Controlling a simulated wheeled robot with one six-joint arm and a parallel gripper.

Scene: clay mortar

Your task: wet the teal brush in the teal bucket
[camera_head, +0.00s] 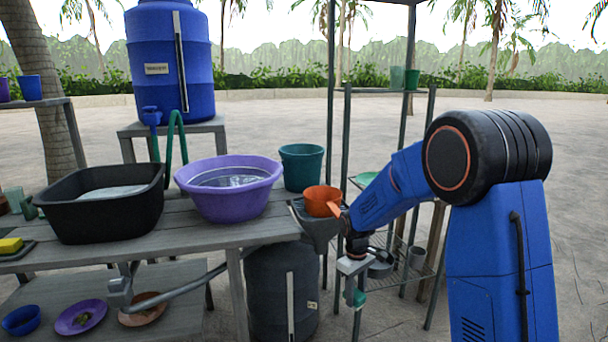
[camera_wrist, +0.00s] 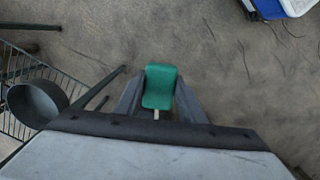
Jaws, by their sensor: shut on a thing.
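The teal bucket (camera_head: 302,170) stands upright at the back right of the grey wooden table, right of the purple basin. What is inside it is hidden by its wall. My gripper (camera_head: 352,284) is to the right of the table and lower than its top, in front of the wire rack. It is shut on the teal brush (camera_wrist: 160,86), which shows between the two fingers in the wrist view, above open ground. Only a small teal part of the brush (camera_head: 358,299) shows in the head view. The brush and the bucket are well apart.
An orange cup (camera_head: 322,199) sits at the table's right end, between gripper and bucket. A purple basin (camera_head: 229,200), black tub (camera_head: 100,215) and blue water tank (camera_head: 172,65) are to the left. A dark barrel (camera_head: 265,290) stands below; the wire rack (camera_head: 432,260) is close.

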